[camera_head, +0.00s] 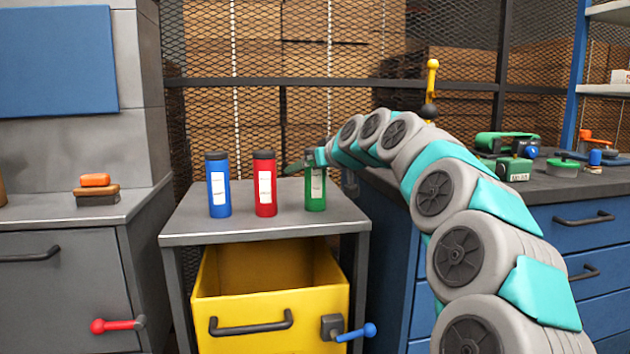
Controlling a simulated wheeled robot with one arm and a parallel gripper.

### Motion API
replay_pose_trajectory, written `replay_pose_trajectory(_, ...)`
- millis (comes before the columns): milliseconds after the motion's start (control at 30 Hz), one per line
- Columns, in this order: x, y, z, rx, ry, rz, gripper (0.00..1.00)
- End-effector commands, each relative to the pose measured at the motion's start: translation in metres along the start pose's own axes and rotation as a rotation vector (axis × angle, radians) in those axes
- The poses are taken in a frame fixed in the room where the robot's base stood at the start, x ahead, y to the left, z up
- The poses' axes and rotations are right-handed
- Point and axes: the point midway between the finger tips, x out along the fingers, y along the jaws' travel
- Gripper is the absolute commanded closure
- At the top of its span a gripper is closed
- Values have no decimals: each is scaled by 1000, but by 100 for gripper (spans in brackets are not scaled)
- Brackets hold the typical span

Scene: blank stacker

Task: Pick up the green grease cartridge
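The green grease cartridge (314,196) stands upright at the right of the small grey table's top (190,228). It has a dark cap and a white label. To its left stand a red cartridge (265,204) and a blue cartridge (219,208), each with a black cap and a white label. My arm reaches in from the right, and my gripper (306,166) is at the upper part of the green cartridge. A finger-like part shows to the cartridge's left. The rest of the gripper is small and partly hidden, so I cannot tell whether it touches or grips the cartridge.
A yellow drawer (318,305) stands open below the tabletop, with a blue-knobbed lever (350,332) at its front right. A grey cabinet (70,290) is at left, with a brush-like item (96,190) on top. A blue-drawered bench (590,225) with several tools is at right. Mesh fencing stands behind.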

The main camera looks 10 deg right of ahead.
Motion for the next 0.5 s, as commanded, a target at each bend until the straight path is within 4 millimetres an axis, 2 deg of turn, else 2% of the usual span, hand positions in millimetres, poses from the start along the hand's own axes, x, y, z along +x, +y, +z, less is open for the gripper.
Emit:
replay_pose_trajectory(67, 0, 0, 0, 0, 0, 0, 12)
replay_pose_trajectory(500, 0, 0, 0, 0, -1, 0, 61)
